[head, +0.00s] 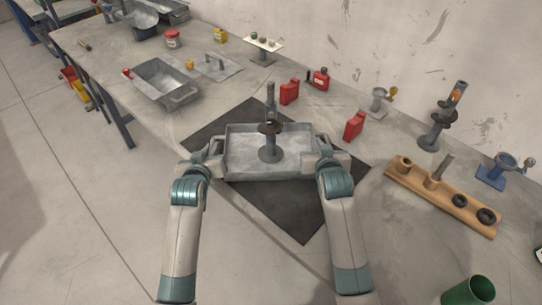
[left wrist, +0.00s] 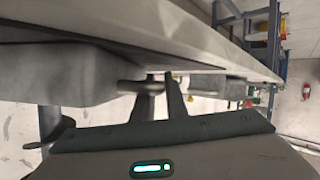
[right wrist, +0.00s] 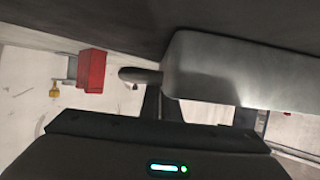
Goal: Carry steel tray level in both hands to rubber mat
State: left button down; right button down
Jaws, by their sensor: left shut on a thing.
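The steel tray (head: 240,158) is over the dark rubber mat (head: 308,217) and looks level. I cannot tell whether it touches the mat. A steel post on a round base with a dark disc (head: 270,127) stands upright in the tray. My left gripper (head: 214,150) is shut on the tray's left handle, seen in the left wrist view (left wrist: 135,87). My right gripper (head: 327,152) is at the tray's right handle, seen in the right wrist view (right wrist: 138,76). Its fingers are partly hidden, and I cannot tell whether they grip it.
A wooden holder (head: 425,188) with rings stands right of the mat. Red containers (head: 354,126) stand beyond its back right edge. A grey bin (head: 166,88) sits at back left. A green cup (head: 470,291) is at front right. Bare table lies left of the mat.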

pick_arm(q)
jog(key=c, duration=1.8)
grip_release()
pick_arm(e)
jog(key=c, duration=2)
grip_release()
jog(key=shift+f, duration=0.1)
pick_arm(q)
jog(key=shift+o, duration=0.2)
jog(key=shift+s, duration=0.1)
pick_arm(e)
jog(key=shift+d, duration=0.1)
pick_arm(q)
jog(key=shift+v, duration=4.1)
pick_arm(e)
jog(key=shift+f, duration=0.1)
